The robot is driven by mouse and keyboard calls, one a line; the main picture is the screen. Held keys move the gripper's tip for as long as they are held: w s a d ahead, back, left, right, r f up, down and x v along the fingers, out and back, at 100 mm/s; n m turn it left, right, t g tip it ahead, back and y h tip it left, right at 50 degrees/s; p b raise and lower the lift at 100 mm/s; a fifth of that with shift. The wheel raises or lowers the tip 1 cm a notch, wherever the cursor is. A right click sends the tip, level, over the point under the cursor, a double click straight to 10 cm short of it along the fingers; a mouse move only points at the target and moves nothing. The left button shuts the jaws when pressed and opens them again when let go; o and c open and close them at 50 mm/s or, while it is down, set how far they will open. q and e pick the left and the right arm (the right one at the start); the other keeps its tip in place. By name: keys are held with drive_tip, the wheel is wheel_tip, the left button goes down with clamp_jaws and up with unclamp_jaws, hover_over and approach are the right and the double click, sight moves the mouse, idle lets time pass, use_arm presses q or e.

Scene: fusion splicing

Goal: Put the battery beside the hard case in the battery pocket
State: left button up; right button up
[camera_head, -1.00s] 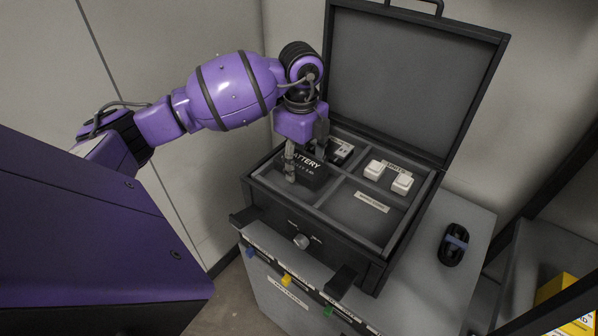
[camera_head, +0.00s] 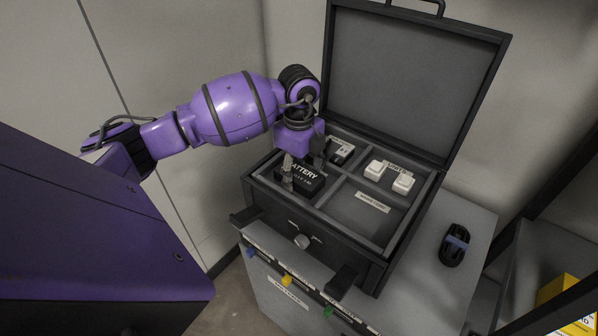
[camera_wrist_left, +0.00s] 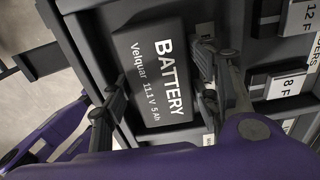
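The battery (camera_head: 303,181) is a black block with white BATTERY lettering. It is in the front-left compartment of the open hard case (camera_head: 391,249), and its top face shows; its underside is hidden. My left gripper (camera_head: 303,166) reaches down from above with one finger on either side of the battery. In the left wrist view, the battery (camera_wrist_left: 158,75) lies between the two fingers (camera_wrist_left: 165,90), which appear to be against its sides. My right gripper is not in view.
The case lid (camera_head: 410,85) stands open at the back. White blocks (camera_head: 403,183) sit in the back-right compartment, and the front-right compartment (camera_head: 362,215) looks empty. A black item with a blue band (camera_head: 455,245) lies on the grey cabinet top (camera_head: 478,222), right of the case.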

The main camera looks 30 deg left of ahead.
sight(299, 172)
use_arm(q)
wheel_tip(299, 172, up, 12)
drive_tip(key=shift+r, duration=0.2)
idle(0.7)
